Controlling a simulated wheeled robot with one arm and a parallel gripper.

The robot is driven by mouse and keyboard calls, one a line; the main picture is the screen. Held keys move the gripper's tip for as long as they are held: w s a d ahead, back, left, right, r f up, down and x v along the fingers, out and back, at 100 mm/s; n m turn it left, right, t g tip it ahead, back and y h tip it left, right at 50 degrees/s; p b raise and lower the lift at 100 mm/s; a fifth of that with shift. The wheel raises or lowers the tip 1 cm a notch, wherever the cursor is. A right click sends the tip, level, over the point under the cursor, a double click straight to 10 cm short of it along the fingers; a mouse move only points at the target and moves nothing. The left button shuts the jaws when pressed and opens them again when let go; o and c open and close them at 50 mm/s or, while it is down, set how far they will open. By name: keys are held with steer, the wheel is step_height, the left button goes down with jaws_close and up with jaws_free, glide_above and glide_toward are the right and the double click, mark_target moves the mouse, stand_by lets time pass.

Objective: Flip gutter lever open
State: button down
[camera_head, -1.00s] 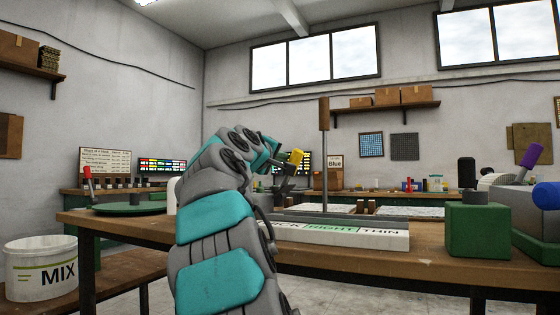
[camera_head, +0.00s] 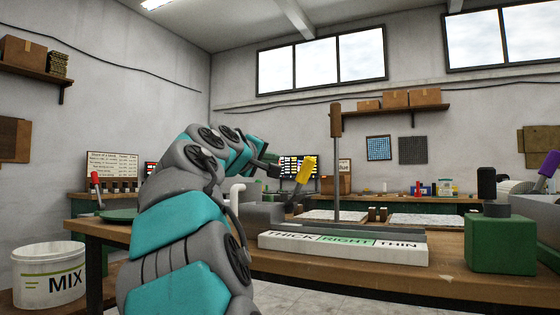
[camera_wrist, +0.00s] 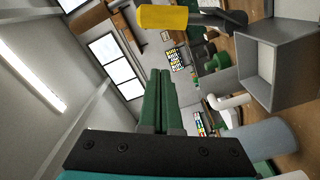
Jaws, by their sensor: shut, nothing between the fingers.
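A lever with a yellow handle (camera_head: 305,170) stands on the bench beside a grey box-like part. It leans to the right in the head view, and its base is partly hidden. In the wrist view the yellow handle (camera_wrist: 163,18) is at the top, on a dark arm beside an open grey box (camera_wrist: 265,65). My gripper (camera_head: 277,168) is just left of the handle in the head view. In the wrist view its green fingers (camera_wrist: 160,75) are together and empty, apart from the handle. I cannot tell the exact distance.
A thick/right/thin gauge block (camera_head: 343,249) lies on the bench (camera_head: 330,280), with a brown-topped upright post (camera_head: 336,165) behind. A green block with a black knob (camera_head: 500,245) and a purple-handled lever (camera_head: 549,164) stand right. A MIX bucket (camera_head: 48,275) is at lower left.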

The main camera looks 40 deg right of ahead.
steer(key=shift+v, duration=2.9)
